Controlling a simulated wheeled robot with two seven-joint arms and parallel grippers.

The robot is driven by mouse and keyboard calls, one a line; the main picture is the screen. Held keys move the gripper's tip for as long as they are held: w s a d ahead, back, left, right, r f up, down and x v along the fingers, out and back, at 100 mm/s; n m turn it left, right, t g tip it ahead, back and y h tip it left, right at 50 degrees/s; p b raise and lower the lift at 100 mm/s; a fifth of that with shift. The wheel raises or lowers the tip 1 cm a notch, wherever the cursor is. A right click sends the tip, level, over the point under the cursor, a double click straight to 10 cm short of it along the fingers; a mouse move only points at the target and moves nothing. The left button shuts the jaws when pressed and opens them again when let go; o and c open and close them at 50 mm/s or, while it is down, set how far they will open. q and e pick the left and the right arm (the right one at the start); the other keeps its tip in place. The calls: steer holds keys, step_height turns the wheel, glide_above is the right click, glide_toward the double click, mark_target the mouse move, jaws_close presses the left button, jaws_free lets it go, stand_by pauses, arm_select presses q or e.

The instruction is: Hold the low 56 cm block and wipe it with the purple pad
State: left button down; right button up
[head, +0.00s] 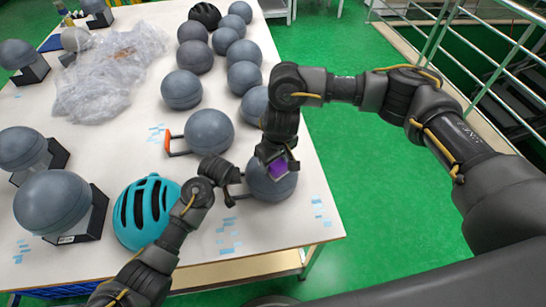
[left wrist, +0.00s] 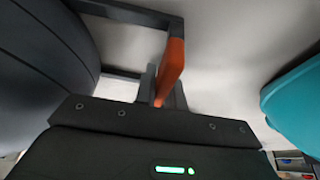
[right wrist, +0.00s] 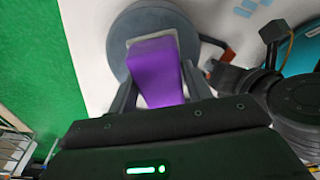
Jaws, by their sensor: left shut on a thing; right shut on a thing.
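The grey round block (head: 275,187) stands near the table's front right edge. My left gripper (head: 234,190) reaches it from the left; in the left wrist view it is shut on the block's orange handle (left wrist: 171,72), whose dark bracket joins the grey block (left wrist: 40,65). My right gripper (head: 281,158) is shut on the purple pad (head: 278,168), seen clearly in the right wrist view (right wrist: 158,72). The pad is over the top of the block (right wrist: 134,28). I cannot tell whether it touches. The gripper and pad hide part of the block.
A second grey block (head: 209,131) with an orange handle stands just behind. A teal helmet (head: 146,212) sits to the left. Several grey balls stand further back, near clear plastic wrap (head: 110,75). Green floor (head: 352,190) lies right of the white table (head: 255,222).

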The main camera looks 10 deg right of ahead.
steer(key=shift+w, duration=1.15)
arm_select(q)
steer(key=shift+r, duration=0.1)
arm_select(e)
steer(key=shift+w+f, duration=0.15)
steer(key=shift+w, duration=0.9)
steer(key=shift+w, duration=1.1)
step_height(320, 180, up, 7)
